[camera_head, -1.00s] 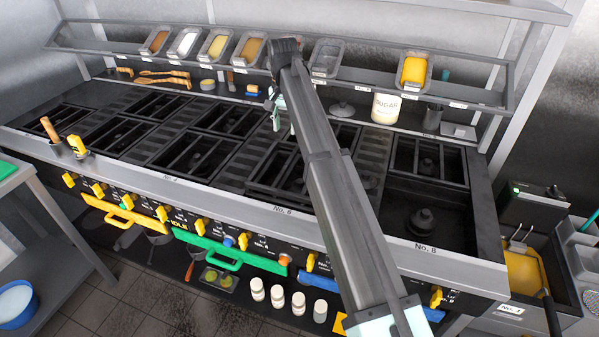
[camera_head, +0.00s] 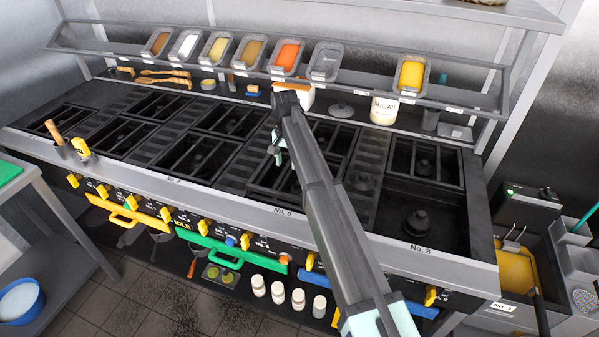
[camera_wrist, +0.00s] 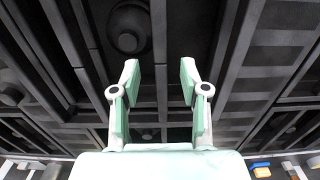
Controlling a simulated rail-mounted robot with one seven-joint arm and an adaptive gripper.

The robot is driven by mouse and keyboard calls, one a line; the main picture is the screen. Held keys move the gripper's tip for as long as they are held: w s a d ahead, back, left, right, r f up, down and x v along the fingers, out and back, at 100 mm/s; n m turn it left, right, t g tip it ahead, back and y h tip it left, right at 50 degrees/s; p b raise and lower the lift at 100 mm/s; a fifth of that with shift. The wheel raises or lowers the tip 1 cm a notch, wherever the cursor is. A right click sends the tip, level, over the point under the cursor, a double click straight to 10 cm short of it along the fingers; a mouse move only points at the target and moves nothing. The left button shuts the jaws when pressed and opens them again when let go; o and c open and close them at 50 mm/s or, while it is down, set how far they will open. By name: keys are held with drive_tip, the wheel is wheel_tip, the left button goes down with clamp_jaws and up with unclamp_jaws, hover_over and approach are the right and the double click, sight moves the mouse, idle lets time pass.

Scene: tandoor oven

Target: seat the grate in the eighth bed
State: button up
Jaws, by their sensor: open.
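The eighth bed (camera_head: 425,215) is the front right recess above a "No. 8" label. It has no grate over it, and its burner (camera_head: 417,222) stands bare. A dark grate (camera_head: 262,188) lies over the front middle bed, left of the eighth bed; its exact outline is hard to tell from the dark range. My gripper (camera_head: 277,155) is over this middle part of the range, pointing down. In the wrist view my gripper (camera_wrist: 160,85) is open and empty, with dark bars beyond its fingers and a round burner (camera_wrist: 130,30) below. Whether the fingers straddle a bar is unclear.
A slatted strip (camera_head: 366,165) separates the middle beds from the right ones. A grate (camera_head: 427,163) covers the bed behind the eighth. A shelf with food trays (camera_head: 324,62) and a sugar jar (camera_head: 384,110) stand behind. A fryer (camera_head: 518,268) is at right.

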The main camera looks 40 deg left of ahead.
sight(286, 167)
drive_tip(key=shift+f+p, duration=0.6)
drive_tip(key=shift+f, duration=1.1)
clamp_jaws()
drive_tip(key=shift+r, duration=0.1)
drive_tip(key=shift+r, duration=0.1)
drive_tip(key=shift+a+r, duration=0.1)
drive_tip(key=shift+r, duration=0.25)
wheel_tip(286, 167, up, 19)
drive_tip(key=b, duration=0.5)
drive_tip(key=shift+r, duration=0.1)
drive_tip(key=shift+r+p, duration=1)
drive_tip(key=shift+r, duration=0.95)
